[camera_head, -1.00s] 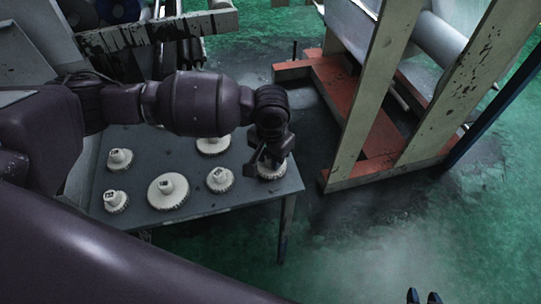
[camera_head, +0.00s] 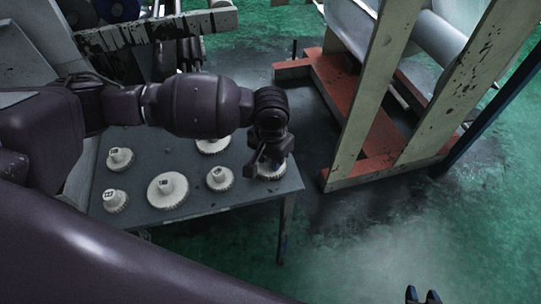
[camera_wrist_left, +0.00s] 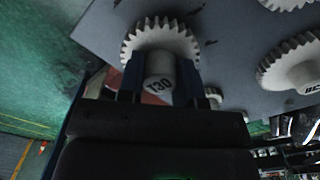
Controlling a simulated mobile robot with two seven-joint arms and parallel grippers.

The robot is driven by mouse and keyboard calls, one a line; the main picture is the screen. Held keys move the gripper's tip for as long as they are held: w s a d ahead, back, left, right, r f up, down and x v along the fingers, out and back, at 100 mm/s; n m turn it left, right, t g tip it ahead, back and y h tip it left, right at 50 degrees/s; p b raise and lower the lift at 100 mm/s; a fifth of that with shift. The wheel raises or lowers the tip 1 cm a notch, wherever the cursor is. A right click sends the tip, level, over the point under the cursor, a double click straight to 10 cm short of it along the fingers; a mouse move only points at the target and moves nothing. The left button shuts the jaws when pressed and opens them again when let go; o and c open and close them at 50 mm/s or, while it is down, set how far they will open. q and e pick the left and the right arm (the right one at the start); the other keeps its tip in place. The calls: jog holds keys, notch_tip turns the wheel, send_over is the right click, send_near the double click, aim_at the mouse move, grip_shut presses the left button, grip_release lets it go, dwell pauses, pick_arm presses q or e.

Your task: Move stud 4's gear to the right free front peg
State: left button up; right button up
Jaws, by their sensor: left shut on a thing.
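My left gripper (camera_head: 262,162) is at the right end of the dark grey table (camera_head: 265,197), pointing down. It is shut on the hub of a cream toothed gear (camera_head: 272,172). In the left wrist view this gear (camera_wrist_left: 160,42) shows a hub marked "T30" between the two fingers. I cannot tell whether it rests on the table or hangs just above it. No bare peg shows clearly, and stud numbers cannot be read. My right gripper (camera_head: 422,297) is at the bottom edge, far from the table, its fingertips apart and nothing between them.
Several other gears stand on the table: a large one (camera_head: 168,197), a smaller one (camera_head: 219,184) just left of the held gear, one behind (camera_head: 213,147), and two at the left (camera_head: 119,159) (camera_head: 115,201). A wooden and red frame (camera_head: 365,130) stands right of the table.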

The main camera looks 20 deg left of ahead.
pick_arm(q)
jog(key=shift+f, duration=0.3)
jog(key=shift+f, duration=0.25)
dwell(0.4)
jog(key=o, duration=1)
